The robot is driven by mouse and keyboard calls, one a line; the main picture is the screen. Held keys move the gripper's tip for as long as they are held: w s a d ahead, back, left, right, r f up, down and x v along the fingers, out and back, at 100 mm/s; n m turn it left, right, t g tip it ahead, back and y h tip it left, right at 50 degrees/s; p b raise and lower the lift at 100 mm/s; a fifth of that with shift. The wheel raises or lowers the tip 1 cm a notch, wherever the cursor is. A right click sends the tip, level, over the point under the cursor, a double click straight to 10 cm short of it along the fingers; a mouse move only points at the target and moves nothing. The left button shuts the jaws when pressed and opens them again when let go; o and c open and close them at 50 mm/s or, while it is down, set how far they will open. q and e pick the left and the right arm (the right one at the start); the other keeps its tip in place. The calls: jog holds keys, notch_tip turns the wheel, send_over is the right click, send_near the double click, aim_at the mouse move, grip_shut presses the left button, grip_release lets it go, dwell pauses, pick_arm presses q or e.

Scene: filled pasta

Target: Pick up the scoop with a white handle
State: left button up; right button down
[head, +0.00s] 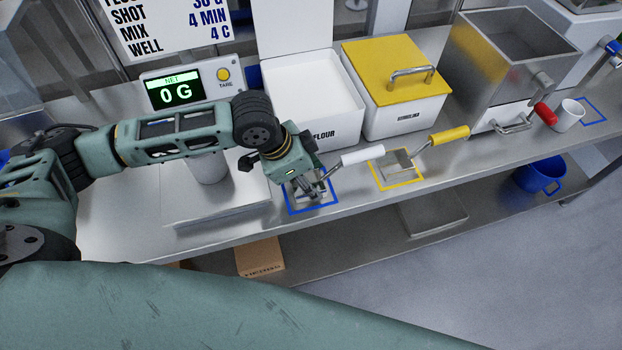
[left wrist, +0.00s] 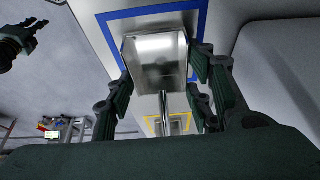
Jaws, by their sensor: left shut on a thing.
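The scoop with a white handle (head: 362,156) lies at the blue taped square (head: 312,210) on the steel bench. My left gripper (head: 308,190) is over that square, shut on the scoop's metal pan. In the left wrist view the shiny pan (left wrist: 158,62) sits between my two fingers, one at each side, inside the blue outline (left wrist: 125,14). Its thin metal shaft runs toward the bottom of that view; I cannot make out the white handle there. My right gripper (left wrist: 22,38) shows small at the upper left of the left wrist view, its fingers apart.
A yellow-handled scoop (head: 450,135) lies in a yellow square just right. Behind stand an open white flour bin (head: 312,100) and a yellow-lidded bin (head: 395,72). A scale display (head: 180,93) reads 0 G.

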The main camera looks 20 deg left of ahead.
pick_arm(q)
jog(key=r, duration=0.2)
jog(key=r+b, duration=0.1)
jog(key=r, duration=0.1)
jog(key=shift+d+r, duration=0.1)
jog(key=shift+d, duration=0.3)
jog(key=s+d+r+b, duration=0.2)
jog(key=d+r, duration=0.4)
jog(key=d, duration=0.4)
jog(key=shift+s+d+r, duration=0.2)
jog(key=shift+d+r, duration=0.1)
jog(key=shift+d, duration=0.05)
